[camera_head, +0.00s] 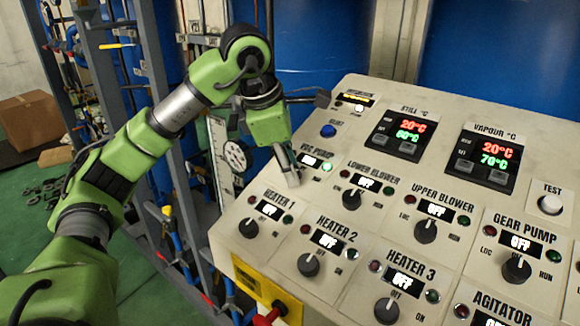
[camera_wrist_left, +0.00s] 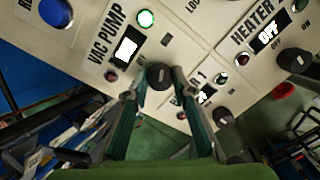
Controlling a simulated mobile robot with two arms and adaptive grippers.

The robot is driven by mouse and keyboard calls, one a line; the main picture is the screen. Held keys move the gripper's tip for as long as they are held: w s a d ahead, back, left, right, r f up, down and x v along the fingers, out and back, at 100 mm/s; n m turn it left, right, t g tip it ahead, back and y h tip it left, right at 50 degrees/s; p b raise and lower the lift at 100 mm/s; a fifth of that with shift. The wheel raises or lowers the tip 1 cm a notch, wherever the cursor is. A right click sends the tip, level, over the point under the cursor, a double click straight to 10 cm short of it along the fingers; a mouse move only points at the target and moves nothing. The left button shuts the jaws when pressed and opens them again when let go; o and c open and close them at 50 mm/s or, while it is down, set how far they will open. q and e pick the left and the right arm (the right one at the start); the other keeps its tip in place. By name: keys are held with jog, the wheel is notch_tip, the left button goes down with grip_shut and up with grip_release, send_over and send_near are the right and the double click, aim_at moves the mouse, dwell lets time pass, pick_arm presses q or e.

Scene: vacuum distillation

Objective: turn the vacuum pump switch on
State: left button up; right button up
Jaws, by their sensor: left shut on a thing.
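The vacuum pump switch is a black round knob (camera_wrist_left: 160,77) on the sloped control panel, below the VAC PUMP label. In the left wrist view it sits between the two fingertips of my left gripper (camera_wrist_left: 158,84), which is shut on it. In the head view my left gripper (camera_head: 292,178) reaches down to the panel from above and hides the knob. The small vac pump display (camera_head: 310,159) glows white; I cannot read its text. The green lamp beside it (camera_head: 327,167) looks bright, and the red lamp (camera_wrist_left: 112,75) looks dark. My right gripper is out of view.
The lower blower knob (camera_head: 352,199) is close on the right, and the heater 1 knob (camera_head: 249,228) is below. A blue button (camera_head: 328,130) sits above. A red-handled yellow box (camera_head: 262,290) is at the panel's front edge. Pipe frames stand behind my left arm.

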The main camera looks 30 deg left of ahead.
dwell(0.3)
pick_arm(q)
jog(key=o, duration=1.1)
jog(key=shift+r, duration=0.1)
jog(key=v, duration=1.1)
jog(key=shift+s+r, duration=0.15)
jog(key=shift+r, duration=0.25)
